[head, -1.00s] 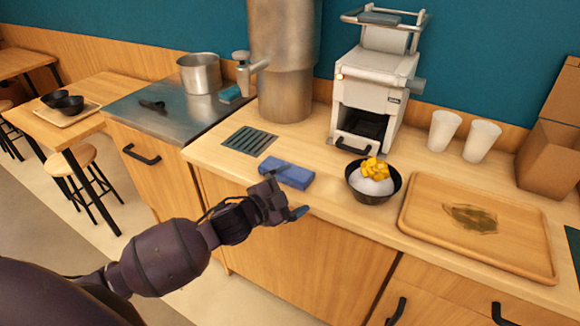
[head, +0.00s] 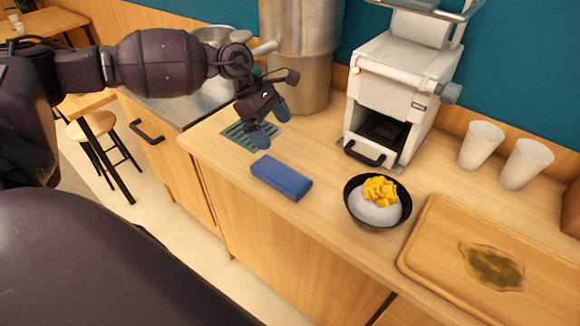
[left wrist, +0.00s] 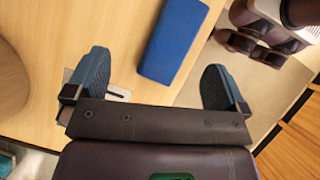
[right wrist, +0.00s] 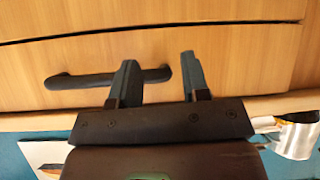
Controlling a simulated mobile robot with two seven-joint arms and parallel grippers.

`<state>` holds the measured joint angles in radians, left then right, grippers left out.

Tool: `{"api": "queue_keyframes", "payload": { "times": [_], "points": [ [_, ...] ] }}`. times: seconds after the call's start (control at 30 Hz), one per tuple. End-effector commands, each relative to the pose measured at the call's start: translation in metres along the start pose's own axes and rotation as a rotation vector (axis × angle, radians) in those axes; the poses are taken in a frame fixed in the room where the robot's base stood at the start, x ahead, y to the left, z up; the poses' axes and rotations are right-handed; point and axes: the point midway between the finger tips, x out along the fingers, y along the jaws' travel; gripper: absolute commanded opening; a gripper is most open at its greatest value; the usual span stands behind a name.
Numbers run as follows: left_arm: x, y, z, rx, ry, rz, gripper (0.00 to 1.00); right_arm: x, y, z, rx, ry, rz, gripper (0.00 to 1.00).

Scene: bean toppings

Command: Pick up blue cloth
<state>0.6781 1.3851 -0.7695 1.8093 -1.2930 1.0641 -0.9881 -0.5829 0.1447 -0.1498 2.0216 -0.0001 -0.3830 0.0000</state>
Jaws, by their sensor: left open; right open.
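The blue cloth (head: 281,178) is a folded flat block lying on the wooden counter near its front edge. My left gripper (head: 270,122) is open and empty above the counter, behind and slightly left of the cloth, over the drain grate. In the left wrist view the cloth (left wrist: 173,40) lies ahead of and between the open fingers (left wrist: 155,84), apart from them. My right gripper (right wrist: 158,77) is open and empty, facing a wooden cabinet front with a dark handle. It does not show in the head view.
A black bowl (head: 351,207) with white and yellow food stands right of the cloth. A white machine (head: 402,92) is behind it. A wooden tray (head: 440,262) and white cups (head: 481,146) are further right. A metal cylinder (head: 300,50) stands behind my left gripper.

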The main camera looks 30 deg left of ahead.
Motion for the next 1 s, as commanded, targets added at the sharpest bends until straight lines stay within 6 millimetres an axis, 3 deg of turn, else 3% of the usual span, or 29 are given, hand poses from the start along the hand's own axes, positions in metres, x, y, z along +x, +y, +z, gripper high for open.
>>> {"api": "queue_keyframes", "payload": {
  "times": [0.13,0.37,0.7,1.0],
  "points": [
    [-0.003,-0.012,-0.022,0.168,0.125,-0.09,1.0,0.0,0.0,0.0,0.0,0.0,0.0,0.43],
    [0.002,-0.018,-0.025,0.248,0.136,-0.129,1.0,-0.003,0.0,0.004,0.001,-0.009,0.001,0.43],
    [0.044,-0.021,-0.03,0.244,0.133,-0.128,1.0,0.0,0.0,0.004,0.001,-0.008,0.0,0.43],
    [0.064,-0.022,-0.029,0.246,0.131,-0.126,1.0,0.0,0.0,0.002,0.0,-0.005,0.0,0.43]
  ]
}}
